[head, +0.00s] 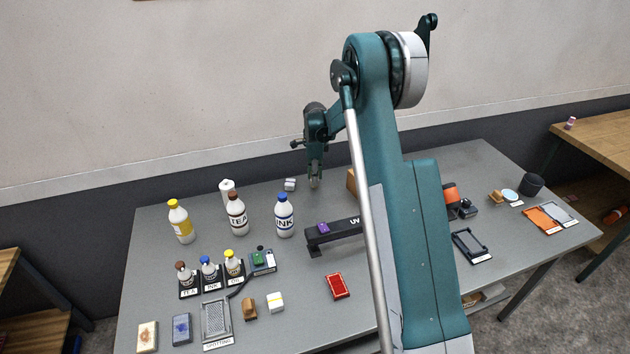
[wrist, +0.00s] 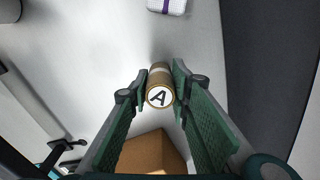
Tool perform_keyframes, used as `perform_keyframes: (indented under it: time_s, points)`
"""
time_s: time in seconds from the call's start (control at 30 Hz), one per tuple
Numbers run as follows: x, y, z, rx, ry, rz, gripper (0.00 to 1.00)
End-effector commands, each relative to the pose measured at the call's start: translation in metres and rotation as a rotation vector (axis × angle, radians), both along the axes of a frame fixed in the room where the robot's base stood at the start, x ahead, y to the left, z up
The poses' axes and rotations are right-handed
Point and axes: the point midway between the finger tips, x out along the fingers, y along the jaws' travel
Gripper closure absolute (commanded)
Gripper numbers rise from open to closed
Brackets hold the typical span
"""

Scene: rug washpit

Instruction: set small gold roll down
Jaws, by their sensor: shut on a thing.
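The small gold roll (wrist: 161,84) shows in the wrist view, with a white end face marked with a dark letter A. My gripper (wrist: 160,76) is shut on it, with a green-padded finger on either side. In the head view my gripper (head: 315,184) points down over the back of the grey table (head: 330,205). The roll is too small there to make out clearly. I cannot tell whether the roll touches the table top.
A white block with a purple mark (wrist: 167,5) lies near the roll; it also shows in the head view (head: 290,184). A brown box (wrist: 150,153) stands close on the other side. An INK bottle (head: 284,216) and UV bar (head: 333,230) stand farther forward.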

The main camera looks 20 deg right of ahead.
Motion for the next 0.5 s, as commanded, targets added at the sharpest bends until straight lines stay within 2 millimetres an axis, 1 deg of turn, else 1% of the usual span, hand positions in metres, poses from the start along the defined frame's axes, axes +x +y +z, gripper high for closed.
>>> perform_keyframes:
  time_s: [0.03,0.13,0.5]
  points:
    - [-0.0001,0.0,-0.0057,0.0,0.0,0.0,0.91]
    - [-0.0004,0.0,-0.0119,0.0,0.0,0.0,0.91]
    - [-0.0004,0.0,-0.0144,0.0,0.0,0.0,0.91]
